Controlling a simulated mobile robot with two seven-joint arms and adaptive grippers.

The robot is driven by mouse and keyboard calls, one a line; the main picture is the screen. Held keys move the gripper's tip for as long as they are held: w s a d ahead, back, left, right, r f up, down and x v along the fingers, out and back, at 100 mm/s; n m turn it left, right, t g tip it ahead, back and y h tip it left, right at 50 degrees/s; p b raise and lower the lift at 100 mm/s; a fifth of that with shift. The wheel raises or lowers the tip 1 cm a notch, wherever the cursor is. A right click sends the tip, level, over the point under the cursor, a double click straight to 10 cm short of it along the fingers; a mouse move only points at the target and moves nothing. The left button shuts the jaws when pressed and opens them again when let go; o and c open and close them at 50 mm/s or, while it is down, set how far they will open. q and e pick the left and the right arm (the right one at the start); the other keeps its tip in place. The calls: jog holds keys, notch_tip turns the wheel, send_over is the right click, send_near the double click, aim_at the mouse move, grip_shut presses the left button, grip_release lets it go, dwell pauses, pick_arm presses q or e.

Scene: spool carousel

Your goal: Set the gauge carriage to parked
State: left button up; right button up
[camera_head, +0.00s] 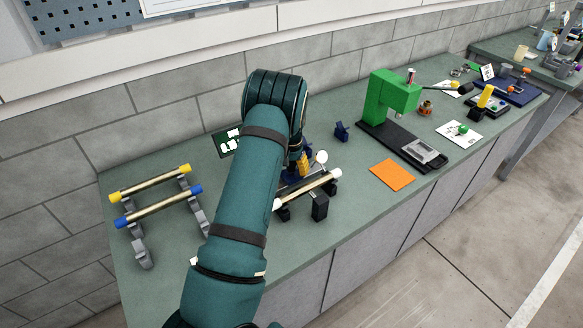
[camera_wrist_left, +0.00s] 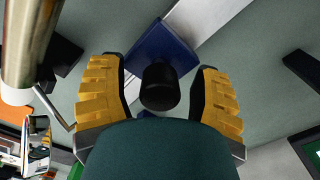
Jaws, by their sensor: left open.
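The gauge carriage seems to be the dark blue block (camera_wrist_left: 158,50) with a black knob (camera_wrist_left: 159,88), seen in the left wrist view on a pale flat strip (camera_wrist_left: 205,18). My left gripper (camera_wrist_left: 161,75) is open, with a yellow-padded finger on each side of the knob and gaps between. In the head view my left gripper (camera_head: 303,164) points down behind a rod with white ends (camera_head: 310,189). A white round dial (camera_head: 321,157) shows beside it. My arm hides much of the carriage there, and no parked mark is readable. My right gripper is not in view.
The rod rests on black supports (camera_head: 320,207). Two brass rods with yellow (camera_head: 150,184) and blue ends (camera_head: 160,205) lie on grey stands at left. A small blue block (camera_head: 341,131), orange mat (camera_head: 393,175) and green press (camera_head: 390,97) stand to the right.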

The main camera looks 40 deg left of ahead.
pick_arm(q)
grip_shut()
jog(key=s+a, duration=0.1)
jog(key=s, duration=0.4)
jog(key=s+a+b, duration=0.1)
jog(key=s+a, duration=0.1)
jog(key=s, duration=0.4)
jog(key=s+a+b, duration=0.1)
jog(key=s, duration=0.5)
jog(key=shift+a, duration=0.4)
grip_release()
jog(key=shift+r, duration=0.1)
notch_tip(320, 180, up, 12)
